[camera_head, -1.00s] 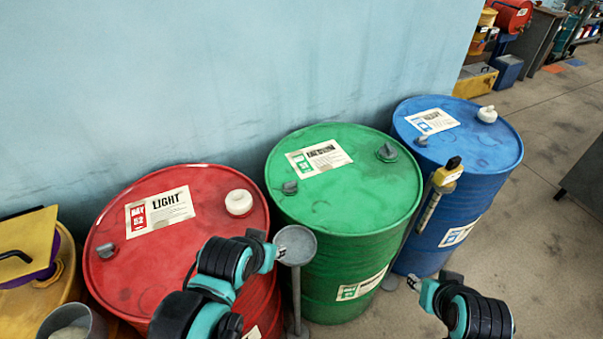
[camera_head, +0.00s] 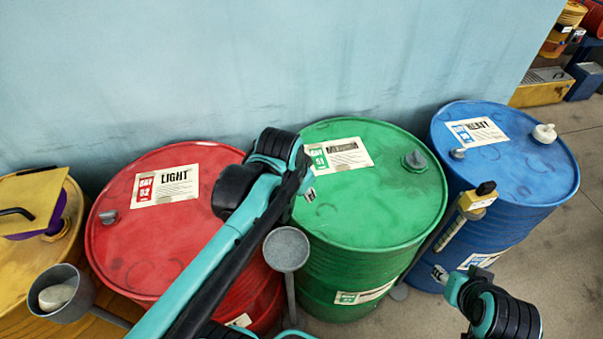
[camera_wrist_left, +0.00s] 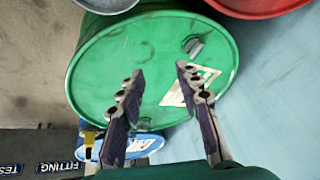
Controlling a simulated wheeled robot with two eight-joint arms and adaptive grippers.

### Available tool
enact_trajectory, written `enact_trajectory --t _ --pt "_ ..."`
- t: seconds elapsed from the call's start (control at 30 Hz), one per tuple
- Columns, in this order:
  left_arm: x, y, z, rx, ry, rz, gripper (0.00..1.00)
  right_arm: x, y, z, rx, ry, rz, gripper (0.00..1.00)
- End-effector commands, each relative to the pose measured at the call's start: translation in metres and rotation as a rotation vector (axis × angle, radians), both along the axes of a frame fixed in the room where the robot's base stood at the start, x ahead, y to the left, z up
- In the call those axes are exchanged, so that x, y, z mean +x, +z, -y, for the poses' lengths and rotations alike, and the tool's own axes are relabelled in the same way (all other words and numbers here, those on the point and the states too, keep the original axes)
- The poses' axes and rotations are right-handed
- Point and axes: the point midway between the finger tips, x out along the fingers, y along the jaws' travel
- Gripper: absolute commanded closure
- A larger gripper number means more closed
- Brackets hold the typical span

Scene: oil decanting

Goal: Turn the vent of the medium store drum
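The green drum (camera_head: 385,205) stands between the red and blue drums; its label (camera_head: 340,154) is partly smudged in the head view. Its small grey vent knob (camera_wrist_left: 193,46) shows in the left wrist view, on the lid beside the label (camera_wrist_left: 185,92). In the head view my left arm hides this knob. My left gripper (camera_wrist_left: 160,75) is open and empty above the lid, its fingertips apart from the knob. A larger grey fitting (camera_head: 415,161) sits on the lid's right side. My right gripper (camera_head: 440,274) is in front of the blue drum; its fingers are too small to judge.
The red drum (camera_head: 130,235) is left, the blue drum (camera_head: 510,170) right. A grey round cup on a stand (camera_head: 287,247) is in front, between red and green. A yellow gauge (camera_head: 470,205) stands between green and blue. A grey pot (camera_head: 82,298) is at lower left.

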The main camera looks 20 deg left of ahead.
Motion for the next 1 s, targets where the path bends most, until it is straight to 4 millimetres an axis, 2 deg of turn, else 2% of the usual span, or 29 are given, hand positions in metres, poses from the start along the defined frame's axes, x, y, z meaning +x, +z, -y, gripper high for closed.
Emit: enact_trajectory --t 0.27,0.4,0.5,0.7,0.87,1.0 --pt "0.057 -0.006 -0.024 0.073 -0.201 -0.154 0.66 0.000 0.000 0.000 0.000 0.000 0.000 0.60" --pt "0.095 -0.023 -0.043 0.099 -0.359 -0.262 0.66 0.000 0.000 0.000 0.000 0.000 0.000 0.60" --pt "0.116 -0.038 -0.054 0.104 -0.459 -0.325 0.66 0.000 0.000 0.000 0.000 0.000 0.000 0.60" --pt "0.137 -0.060 -0.068 0.100 -0.579 -0.393 0.66 0.000 0.000 0.000 0.000 0.000 0.000 0.60" --pt "0.139 -0.074 -0.070 0.099 -0.601 -0.403 0.66 0.000 -0.004 0.000 0.000 0.000 0.000 0.60" --pt "0.139 -0.096 -0.070 0.099 -0.600 -0.403 0.66 0.000 -0.012 0.000 0.000 0.000 0.000 0.60"
